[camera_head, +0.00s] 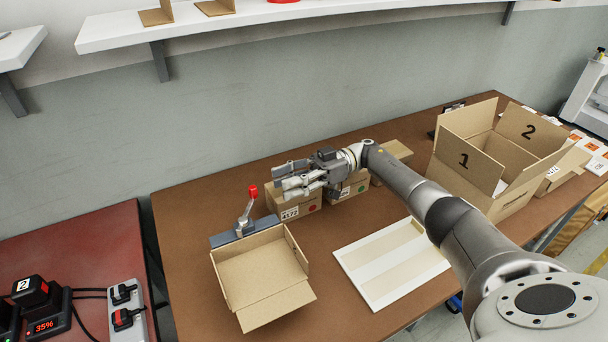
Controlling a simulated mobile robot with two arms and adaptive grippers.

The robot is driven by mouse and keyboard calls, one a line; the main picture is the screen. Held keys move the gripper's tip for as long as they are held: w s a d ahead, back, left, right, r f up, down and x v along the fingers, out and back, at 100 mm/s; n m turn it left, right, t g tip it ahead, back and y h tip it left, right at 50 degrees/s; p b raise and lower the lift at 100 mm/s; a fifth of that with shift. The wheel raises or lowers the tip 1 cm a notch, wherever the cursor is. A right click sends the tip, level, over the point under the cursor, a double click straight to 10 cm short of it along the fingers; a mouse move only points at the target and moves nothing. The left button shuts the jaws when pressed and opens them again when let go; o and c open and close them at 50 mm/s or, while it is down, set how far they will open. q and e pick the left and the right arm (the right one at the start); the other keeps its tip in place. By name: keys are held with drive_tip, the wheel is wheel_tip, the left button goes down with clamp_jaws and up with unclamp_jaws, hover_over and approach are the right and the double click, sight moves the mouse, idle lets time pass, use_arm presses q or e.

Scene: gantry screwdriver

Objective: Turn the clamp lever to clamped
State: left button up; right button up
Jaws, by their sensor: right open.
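The clamp lever (245,213) is a grey arm with a red knob (253,191) at its top. It stands up on a dark grey base bar (232,236) behind an open cardboard box (262,275). My right gripper (279,178) is open and empty, a short way right of the red knob and not touching it. Its fingers point left, above small closed boxes. My left gripper is not in view.
Small closed cartons (294,203) stand under and behind my right gripper. A white panel (390,262) lies on the brown table. A large open carton (499,154) marked 1 and 2 stands at right. A charger (44,325) sits on the red table at left. A shelf (230,22) runs above.

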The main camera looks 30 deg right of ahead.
drive_tip(key=shift+s+d, duration=0.15)
drive_tip(key=shift+d, duration=2.4)
